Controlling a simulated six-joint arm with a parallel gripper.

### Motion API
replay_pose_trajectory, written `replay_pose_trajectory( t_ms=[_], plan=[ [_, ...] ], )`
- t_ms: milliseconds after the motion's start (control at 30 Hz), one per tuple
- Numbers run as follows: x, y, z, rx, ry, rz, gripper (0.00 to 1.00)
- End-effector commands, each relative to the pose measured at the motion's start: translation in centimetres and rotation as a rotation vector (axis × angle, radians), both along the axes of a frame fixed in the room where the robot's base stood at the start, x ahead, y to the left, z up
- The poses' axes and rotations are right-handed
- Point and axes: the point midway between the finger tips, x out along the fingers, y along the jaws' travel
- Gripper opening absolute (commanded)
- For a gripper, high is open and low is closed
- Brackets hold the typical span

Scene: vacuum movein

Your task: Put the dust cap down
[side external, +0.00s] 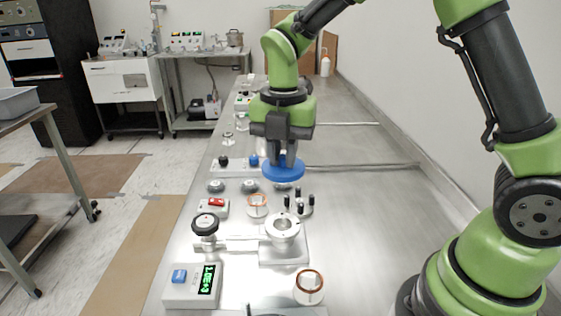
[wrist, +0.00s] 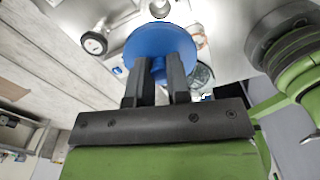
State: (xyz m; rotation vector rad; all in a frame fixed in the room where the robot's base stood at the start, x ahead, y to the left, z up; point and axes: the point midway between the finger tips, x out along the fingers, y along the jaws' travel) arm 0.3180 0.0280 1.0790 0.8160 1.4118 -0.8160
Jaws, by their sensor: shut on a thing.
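The dust cap is a blue round disc (side external: 283,168) with a small knob on top, and it also shows in the wrist view (wrist: 150,42). My gripper (side external: 283,154) points down and is shut on the cap's knob; the two dark fingers close around it in the wrist view (wrist: 160,68). The cap is held roughly level and appears to be above the bench, though its exact height is hard to tell. It hides part of the bench fittings behind it.
The steel bench (side external: 350,215) is bare on its right side.

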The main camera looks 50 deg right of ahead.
Motion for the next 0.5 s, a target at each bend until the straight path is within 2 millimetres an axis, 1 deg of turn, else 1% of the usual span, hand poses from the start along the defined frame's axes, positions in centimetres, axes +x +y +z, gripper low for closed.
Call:
replay_pose_trajectory(
  t_ms=[167,233,267,367,400,500],
  plan=[
    [0.0,0.2,-0.2,0.0,0.001,0.012,0.0],
    [-0.1,1.0,-0.7,0.0,0.004,0.066,0.0],
    [-0.1,1.6,-1.2,-0.001,0.005,0.103,0.0],
    [-0.5,4.4,-3.1,-0.001,0.01,0.286,0.0],
    [-0.8,5.5,-4.0,-0.001,0.01,0.368,0.0],
    [-1.6,8.2,-5.9,-0.001,0.009,0.559,0.0]
  ],
)
